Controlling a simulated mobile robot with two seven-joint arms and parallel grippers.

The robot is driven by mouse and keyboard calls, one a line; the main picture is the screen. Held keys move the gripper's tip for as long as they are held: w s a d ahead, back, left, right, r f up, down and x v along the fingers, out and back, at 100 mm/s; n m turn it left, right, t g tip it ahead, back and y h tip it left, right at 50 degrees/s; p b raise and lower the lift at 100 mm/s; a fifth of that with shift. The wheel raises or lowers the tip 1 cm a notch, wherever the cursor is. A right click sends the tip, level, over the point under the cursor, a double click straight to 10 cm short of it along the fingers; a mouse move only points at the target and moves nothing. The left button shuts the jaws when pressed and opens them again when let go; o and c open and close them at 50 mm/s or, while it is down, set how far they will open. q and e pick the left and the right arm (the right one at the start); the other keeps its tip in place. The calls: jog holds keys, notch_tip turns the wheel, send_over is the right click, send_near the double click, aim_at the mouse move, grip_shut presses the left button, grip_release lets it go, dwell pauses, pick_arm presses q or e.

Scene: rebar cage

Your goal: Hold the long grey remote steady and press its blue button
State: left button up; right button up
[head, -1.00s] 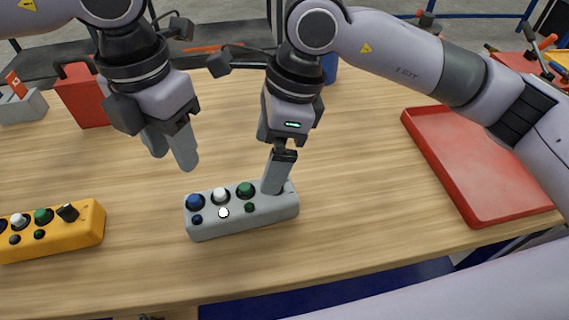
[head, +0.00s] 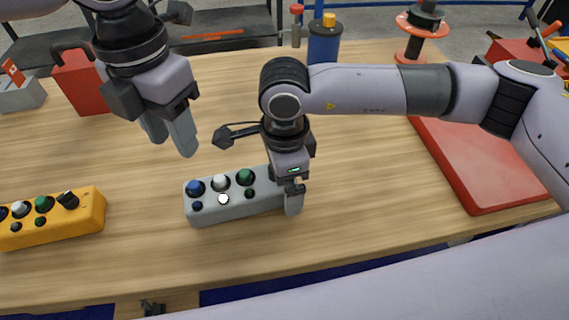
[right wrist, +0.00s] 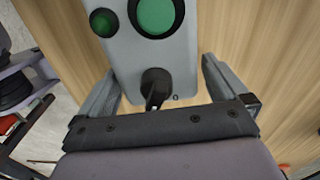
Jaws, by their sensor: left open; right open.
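The long grey remote (head: 235,206) lies on the table. Its blue button (head: 195,188) is at the left end, beside a white and a green one, with smaller buttons in front. My right gripper (head: 290,205) is low at the remote's right end. In the right wrist view its open fingers (right wrist: 160,75) stand on either side of the remote (right wrist: 140,58), around the end with a black knob (right wrist: 155,85). I cannot tell whether either finger touches it. My left gripper (head: 170,140) is open and empty, above and behind the remote's left end, fingers pointing down.
A yellow remote (head: 70,222) with similar buttons lies at the left. A red tray (head: 485,170) is at the right. A red box (head: 80,85) and a blue container (head: 324,42) stand at the back. The table in front of the grey remote is clear.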

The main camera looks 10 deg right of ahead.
jog(key=shift+f, duration=0.25)
jog(key=shift+c, duration=0.3)
jog(key=c, duration=1)
pick_arm(q)
jog(key=c, duration=0.3)
pick_arm(e)
jog(key=shift+c, duration=1)
pick_arm(q)
grip_shut()
pick_arm(e)
jog(key=shift+r, duration=0.1)
